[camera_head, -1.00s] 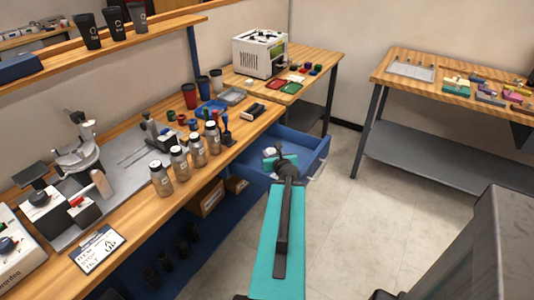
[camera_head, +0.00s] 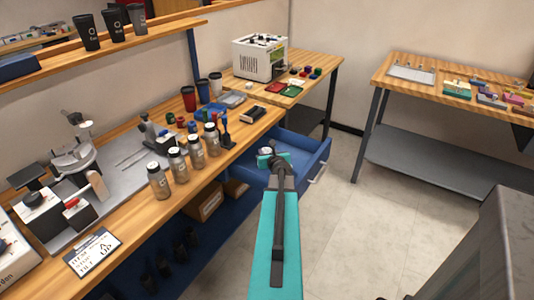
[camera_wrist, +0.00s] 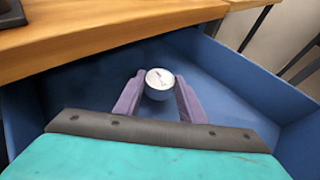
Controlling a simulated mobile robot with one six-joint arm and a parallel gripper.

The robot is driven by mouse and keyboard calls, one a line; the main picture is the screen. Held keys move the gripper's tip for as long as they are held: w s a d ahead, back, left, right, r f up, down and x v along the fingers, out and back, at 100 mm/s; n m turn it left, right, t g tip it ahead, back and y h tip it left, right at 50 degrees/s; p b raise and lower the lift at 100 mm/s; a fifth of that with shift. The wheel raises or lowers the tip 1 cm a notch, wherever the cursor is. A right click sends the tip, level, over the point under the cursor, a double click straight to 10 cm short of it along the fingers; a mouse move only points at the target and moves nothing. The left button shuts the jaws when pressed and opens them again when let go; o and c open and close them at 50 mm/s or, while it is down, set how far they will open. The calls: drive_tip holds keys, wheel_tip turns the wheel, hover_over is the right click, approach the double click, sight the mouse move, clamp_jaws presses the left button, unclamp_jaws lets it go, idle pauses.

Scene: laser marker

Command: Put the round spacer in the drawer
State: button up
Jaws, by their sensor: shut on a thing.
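The round spacer (camera_wrist: 159,82) is a small white, round piece with a pale top, seen in the wrist view between the two purple fingers. My gripper (camera_wrist: 159,98) is shut on it. The open blue drawer (camera_wrist: 236,103) lies below and around the gripper in that view, and its floor looks bare. In the head view the drawer (camera_head: 312,160) is pulled out from under the wooden bench, and my gripper (camera_head: 266,154) is over its left part. The exact height above the drawer floor is hard to tell.
The wooden bench (camera_head: 130,212) edge runs beside the drawer, with several jars (camera_head: 196,153) near that edge. A white machine (camera_head: 259,57) stands on the back table. A second table (camera_head: 450,92) holds coloured parts at right. The floor between is clear.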

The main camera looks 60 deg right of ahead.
sight(266, 152)
idle(0.3)
drive_tip(key=shift+x, duration=0.85)
drive_tip(key=shift+w+d+f+b, duration=0.3)
drive_tip(key=shift+f+b, duration=0.1)
drive_tip(key=shift+f, duration=0.05)
drive_tip(key=shift+w+d+f+b, duration=0.25)
drive_tip(key=shift+d+f+b, duration=0.1)
drive_tip(key=shift+f, duration=0.1)
drive_tip(key=shift+f, duration=0.2)
drive_tip(key=o, duration=1.1)
drive_tip(key=shift+r, duration=0.25)
drive_tip(key=shift+v, duration=5.9)
drive_tip(key=shift+d, duration=0.1)
